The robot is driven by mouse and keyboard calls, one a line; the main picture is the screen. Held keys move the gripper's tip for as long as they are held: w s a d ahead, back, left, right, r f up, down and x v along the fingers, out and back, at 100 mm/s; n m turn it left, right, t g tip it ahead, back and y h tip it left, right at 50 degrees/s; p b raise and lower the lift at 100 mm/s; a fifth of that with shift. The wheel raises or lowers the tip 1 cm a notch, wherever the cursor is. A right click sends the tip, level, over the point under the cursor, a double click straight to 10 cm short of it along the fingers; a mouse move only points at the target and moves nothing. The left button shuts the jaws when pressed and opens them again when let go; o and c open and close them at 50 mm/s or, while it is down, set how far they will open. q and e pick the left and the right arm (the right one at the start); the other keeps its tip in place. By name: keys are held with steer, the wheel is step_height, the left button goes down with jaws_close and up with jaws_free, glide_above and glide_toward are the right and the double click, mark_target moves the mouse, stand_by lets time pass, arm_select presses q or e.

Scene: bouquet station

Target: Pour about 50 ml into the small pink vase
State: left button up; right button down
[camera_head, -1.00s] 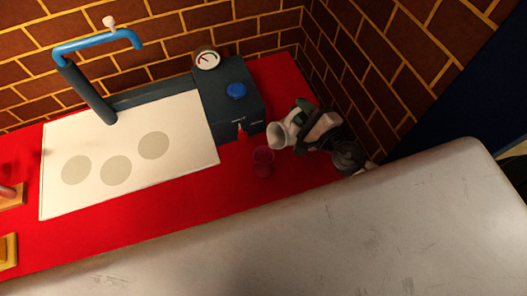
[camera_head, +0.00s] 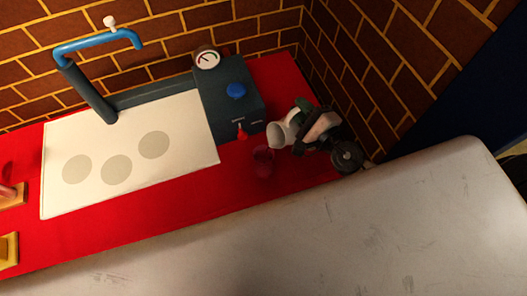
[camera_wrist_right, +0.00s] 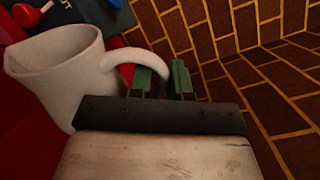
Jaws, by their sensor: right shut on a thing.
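The small pink vase (camera_head: 263,160), see-through and dark pink, stands on the red surface in the head view. My right gripper (camera_head: 303,126) is shut on the handle of a white jug (camera_head: 280,135), up and to the right of the vase. The jug is tilted, with its mouth toward the left, close to the vase. In the right wrist view the jug (camera_wrist_right: 62,72) fills the left side, and its handle passes between the green fingers (camera_wrist_right: 161,79). I see no liquid stream; the jug's contents are hidden. My left gripper is out of view.
A dark station with a gauge (camera_head: 207,60), a blue knob (camera_head: 236,91) and a blue pipe (camera_head: 95,40) stands behind. A white mat (camera_head: 100,190) with grey circles lies left. Wooden pieces (camera_head: 8,250) sit at the left edge. Brick walls close the corner.

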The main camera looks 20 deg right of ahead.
steer(key=shift+s+a+r+n+p, duration=0.1)
steer(key=shift+a+r+n+p, duration=0.3)
steer(key=shift+p, duration=0.15)
stand_by(1.1)
steer(key=f+b, duration=0.1)
steer(key=d+f+m+b, duration=0.1)
steer(key=b, duration=0.1)
steer(key=d+f+m+b, duration=0.1)
steer(key=shift+w+f, duration=0.1)
steer(key=shift+w, duration=0.15)
steer(key=shift+w+d+f+m+b, duration=0.15)
steer(key=shift+d+m+b, duration=0.2)
steer(key=shift+m, duration=0.35)
steer(key=shift+r, duration=0.2)
steer(key=shift+w+d+f+m+b, duration=0.1)
steer(key=shift+d+f+m+b, duration=0.1)
steer(key=shift+f+m+b, duration=0.25)
steer(key=shift+d+f+m+b, duration=0.15)
steer(key=shift+f+m+b, duration=0.2)
steer(key=shift+f+b, duration=0.15)
steer(key=shift+w+d+f+m+b, duration=0.15)
steer(key=shift+d+f+m+b, duration=0.05)
steer(key=shift+d+m+b, duration=0.25)
steer(key=shift+a, duration=0.1)
